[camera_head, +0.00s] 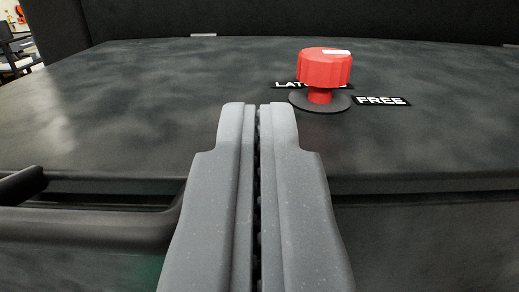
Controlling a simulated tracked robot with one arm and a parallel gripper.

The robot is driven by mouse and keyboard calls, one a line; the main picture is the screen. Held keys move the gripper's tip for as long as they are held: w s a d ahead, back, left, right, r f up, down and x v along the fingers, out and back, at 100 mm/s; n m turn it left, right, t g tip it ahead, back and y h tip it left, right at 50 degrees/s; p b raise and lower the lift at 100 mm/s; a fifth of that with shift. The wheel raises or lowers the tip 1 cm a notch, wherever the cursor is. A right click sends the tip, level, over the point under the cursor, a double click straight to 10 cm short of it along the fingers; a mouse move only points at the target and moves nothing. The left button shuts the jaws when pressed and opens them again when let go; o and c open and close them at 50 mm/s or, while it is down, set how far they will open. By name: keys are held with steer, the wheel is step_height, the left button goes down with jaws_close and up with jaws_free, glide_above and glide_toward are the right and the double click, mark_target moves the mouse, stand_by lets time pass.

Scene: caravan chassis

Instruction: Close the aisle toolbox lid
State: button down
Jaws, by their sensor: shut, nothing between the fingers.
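The toolbox lid (130,105) is a wide dark mottled panel across the view. A thin dark gap shows under its front edge, between it and the box body (430,245). A red knob (325,69) stands on the lid on a dark round base, right of centre. A label reading FREE (381,101) lies right of the knob, and another, partly hidden by it, starts with LAT. My gripper (258,110) is shut and empty. Its tips appear in front of the lid, below and left of the knob; I cannot tell whether they touch.
A dark bar-like handle (80,222) runs along the front at the lower left. A dark upright panel (250,18) stands behind the lid, with small light hinge-like pieces at its foot. Chairs (14,50) show at the far upper left.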

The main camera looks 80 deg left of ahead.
steer(key=shift+s+d+f+b, duration=0.55)
steer(key=shift+d+f+b, duration=0.55)
steer(key=shift+d+b, duration=1.55)
steer(key=w+d+r+m+t+h+p, duration=0.1)
steer(key=w+d+m+t+h, duration=0.5)
steer(key=w+d+m+h, duration=0.45)
steer(key=w+d+r+m+t+h, duration=0.2)
steer(key=w+d+m+t+h, duration=0.35)
steer(key=w+d+h, duration=0.75)
step_height(320, 180, up, 14)
steer(key=w+a+y+p, duration=0.2)
steer(key=w+y+p, duration=0.1)
steer(key=p, duration=1.1)
steer(key=shift+t+y, duration=0.35)
steer(key=shift+y, duration=0.5)
steer(key=shift+s+f, duration=0.1)
